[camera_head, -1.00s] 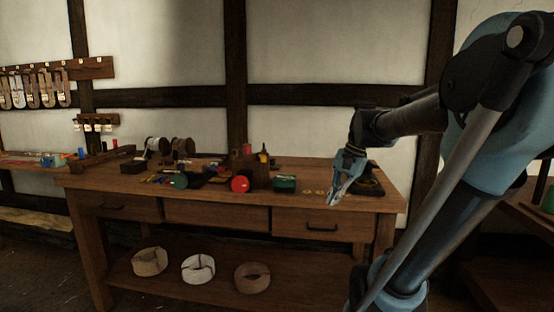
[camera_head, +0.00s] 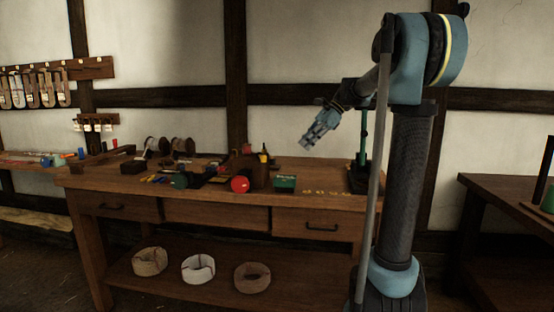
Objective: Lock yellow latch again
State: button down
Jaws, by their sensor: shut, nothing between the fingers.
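I cannot make out a yellow latch for certain. Small yellow pieces (camera_head: 160,180) lie on the left half of the workbench (camera_head: 120,183), and a small yellow spot (camera_head: 263,158) shows by the wooden box (camera_head: 260,178). They are too small to identify. My gripper (camera_head: 306,145) is shut and empty. It hangs in the air above the right half of the bench, pointing down and left, apart from everything on it.
A red round piece (camera_head: 240,184), a green box (camera_head: 285,183) and several small rings (camera_head: 320,192) lie along the bench. A green post (camera_head: 363,140) stands at its right end, partly behind my arm. Coils (camera_head: 198,268) sit on the lower shelf. Another table (camera_head: 500,190) is at right.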

jog(key=w, duration=0.1)
jog(key=w+r, duration=0.1)
jog(key=w+a+m, duration=0.1)
jog(key=shift+r+y, duration=0.25)
jog(key=shift+y, duration=0.05)
jog(key=shift+a+f, duration=0.1)
jog(key=x, duration=1)
jog(key=shift+s, duration=0.25)
jog(key=shift+s+a, duration=0.15)
jog(key=shift+a, duration=0.45)
jog(key=shift+s+a, duration=0.15)
jog(key=shift+a, duration=0.4)
jog(key=shift+s+a, duration=0.2)
jog(key=shift+a, duration=0.55)
jog(key=shift+s, duration=0.1)
jog(key=shift+s+a+m, duration=0.15)
jog(key=shift+m, duration=0.25)
